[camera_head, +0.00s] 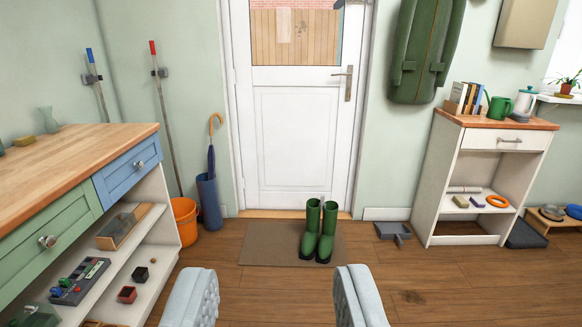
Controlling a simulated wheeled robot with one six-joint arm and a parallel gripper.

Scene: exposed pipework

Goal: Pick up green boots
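The green boots (319,232) stand upright as a pair on the right part of a brown doormat, in front of the white door. My gripper (273,298) is at the bottom of the view, with its two grey padded fingers wide apart. It is open, and nothing shows between the fingers but wooden floor. The boots are farther off, beyond the fingertips and a little right of the midpoint between them. Nothing covers the boots.
The doormat (270,243) lies before the door (292,130). A wooden-topped counter (75,165) stands at left, with an orange bucket (184,218) and blue umbrella stand (209,202) beyond. A white shelf unit (431,195) and dustpan (393,231) are at right. Floor between is clear.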

